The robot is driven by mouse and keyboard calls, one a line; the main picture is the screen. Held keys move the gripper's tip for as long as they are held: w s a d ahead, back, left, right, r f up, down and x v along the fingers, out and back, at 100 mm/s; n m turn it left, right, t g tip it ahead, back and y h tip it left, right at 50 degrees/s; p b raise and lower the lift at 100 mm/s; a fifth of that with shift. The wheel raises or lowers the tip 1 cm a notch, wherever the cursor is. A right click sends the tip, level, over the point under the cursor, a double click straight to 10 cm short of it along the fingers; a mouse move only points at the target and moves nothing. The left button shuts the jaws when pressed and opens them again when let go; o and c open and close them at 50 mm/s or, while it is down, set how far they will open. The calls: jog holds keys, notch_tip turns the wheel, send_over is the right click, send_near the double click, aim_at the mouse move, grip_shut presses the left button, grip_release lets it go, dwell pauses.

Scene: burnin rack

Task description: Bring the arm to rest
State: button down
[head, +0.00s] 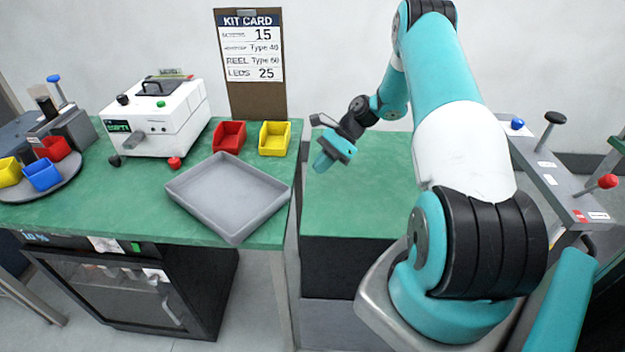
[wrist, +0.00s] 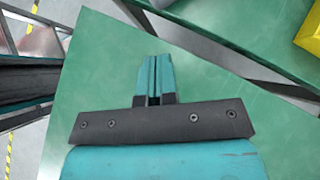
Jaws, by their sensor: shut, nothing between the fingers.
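My arm, teal and white with black joints, stands at the right of the head view, its forearm reaching up and its wrist hanging to the left. My gripper (head: 321,163) is above a small green-topped surface (head: 360,205), near that surface's left side. In the wrist view my gripper (wrist: 154,72) has its two teal fingers together, with nothing between them. Green surface (wrist: 105,60) shows behind the fingers. How high the gripper is above it is hard to tell.
Left is a green bench with an empty grey tray (head: 228,197), red bin (head: 229,137), yellow bin (head: 274,138), white tester (head: 157,118) and kit card (head: 250,60). A carousel with coloured bins (head: 42,175) is far left. A grey fixture with knobs (head: 565,180) stands right.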

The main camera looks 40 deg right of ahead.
jog(key=v, duration=0.6)
jog(key=shift+b, duration=0.35)
